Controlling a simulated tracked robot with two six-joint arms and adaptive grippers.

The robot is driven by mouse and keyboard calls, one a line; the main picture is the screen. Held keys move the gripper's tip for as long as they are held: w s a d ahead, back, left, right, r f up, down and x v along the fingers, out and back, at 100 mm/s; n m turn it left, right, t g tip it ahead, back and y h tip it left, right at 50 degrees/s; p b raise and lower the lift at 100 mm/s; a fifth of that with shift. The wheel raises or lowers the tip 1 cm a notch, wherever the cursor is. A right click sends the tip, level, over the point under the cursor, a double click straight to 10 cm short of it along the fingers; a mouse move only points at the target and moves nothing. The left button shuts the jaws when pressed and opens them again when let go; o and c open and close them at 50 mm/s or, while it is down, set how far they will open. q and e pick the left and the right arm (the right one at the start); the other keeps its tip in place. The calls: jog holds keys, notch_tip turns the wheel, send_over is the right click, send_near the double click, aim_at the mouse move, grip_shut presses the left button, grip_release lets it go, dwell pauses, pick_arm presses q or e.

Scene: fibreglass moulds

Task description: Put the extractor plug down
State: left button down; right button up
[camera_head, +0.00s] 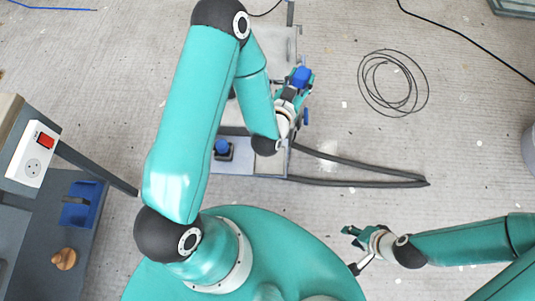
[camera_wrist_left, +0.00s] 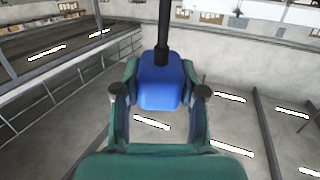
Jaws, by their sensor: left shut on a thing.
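The extractor plug, a blue block (camera_head: 300,76), is between the fingers of my left gripper (camera_head: 298,82) in the head view. The left wrist view shows the blue plug (camera_wrist_left: 161,82) between the two fingertips of my left gripper (camera_wrist_left: 160,92), with a black cable running up from it. My left gripper is shut on the plug, over or beside the right side of a grey cart (camera_head: 234,131). My right gripper (camera_head: 350,250) is at the lower right, with its fingers apart and nothing seen between them.
A white socket box (camera_head: 33,153) with a red switch sits on the bench at left. Below it are a blue tray (camera_head: 78,207) and a wooden knob (camera_head: 64,259). Another blue piece (camera_head: 222,147) is on the cart. A coiled black cable (camera_head: 392,84) lies on the open floor at right.

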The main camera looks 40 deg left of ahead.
pick_arm(q)
jog(key=s+a+f+n+g+y+b, duration=0.25)
jog(key=a+f+n+g+y, duration=0.4)
jog(key=a, duration=0.45)
jog(key=s+a+f+n+g+h+b, duration=0.1)
jog(key=s+a+f+n+g+h, duration=0.1)
jog(key=s+a+f+n+g, duration=0.25)
jog(key=n+g+h+b, duration=0.55)
jog(key=n+h, duration=0.25)
jog(key=n, duration=0.3)
send_over(270, 160)
notch_tip(270, 160, down, 10)
jog(key=shift+y, duration=0.25)
notch_tip(270, 160, down, 14)
jog(key=b, duration=0.6)
jog(key=shift+s+f, duration=0.1)
jog(key=shift+f+b, duration=1.3)
jog(key=shift+f, duration=1.1)
